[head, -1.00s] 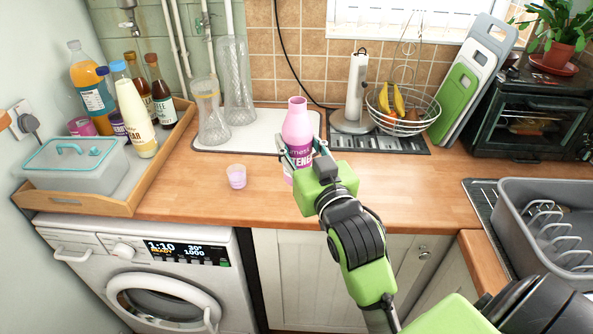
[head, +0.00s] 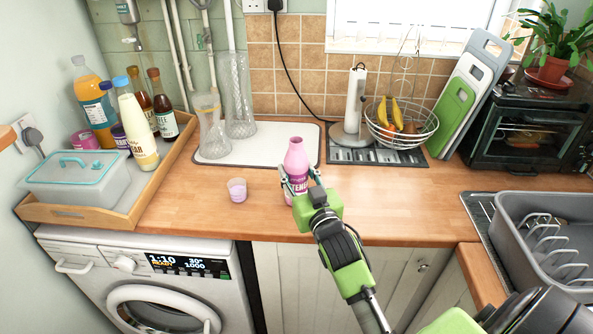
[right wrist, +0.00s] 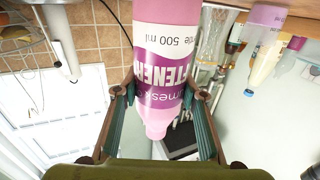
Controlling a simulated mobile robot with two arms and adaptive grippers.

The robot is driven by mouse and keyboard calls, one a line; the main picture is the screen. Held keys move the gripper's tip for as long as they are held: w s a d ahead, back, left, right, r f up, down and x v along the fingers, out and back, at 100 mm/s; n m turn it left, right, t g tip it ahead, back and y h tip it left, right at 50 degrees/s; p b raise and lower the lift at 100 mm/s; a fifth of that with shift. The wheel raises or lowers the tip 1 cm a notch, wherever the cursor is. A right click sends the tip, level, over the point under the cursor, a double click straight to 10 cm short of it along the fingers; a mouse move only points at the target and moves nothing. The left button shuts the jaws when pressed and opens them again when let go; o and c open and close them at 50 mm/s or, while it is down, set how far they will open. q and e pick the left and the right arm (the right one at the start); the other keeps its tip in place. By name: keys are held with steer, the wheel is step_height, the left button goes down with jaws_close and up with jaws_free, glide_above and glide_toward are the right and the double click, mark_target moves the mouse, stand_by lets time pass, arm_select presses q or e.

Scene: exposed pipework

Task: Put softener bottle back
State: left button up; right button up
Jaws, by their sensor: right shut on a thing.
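The pink softener bottle (head: 297,158) is upright above the front part of the wooden worktop, with a purple and white label. My right gripper (head: 300,190) is shut on its body from the front. In the right wrist view the bottle (right wrist: 160,60) shows upside down between the two fingers (right wrist: 160,110). The gripper hides the bottle's base in the head view, so I cannot tell whether it touches the worktop. My left gripper is not in view.
A wooden tray (head: 175,150) with several bottles and a lidded box stands at the left. Glass vases stand on a white mat (head: 265,150) behind. A paper towel holder (head: 352,110) and fruit basket (head: 400,125) stand behind right. The worktop right of the bottle is clear.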

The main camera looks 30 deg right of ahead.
steer(key=o, duration=1.3)
steer(key=shift+f, duration=0.1)
steer(key=shift+o, duration=0.2)
steer(key=shift+r, duration=0.2)
steer(key=s+a+b, duration=0.2)
steer(key=s, duration=1)
steer(key=shift+a, duration=0.25)
steer(key=shift+w, duration=0.1)
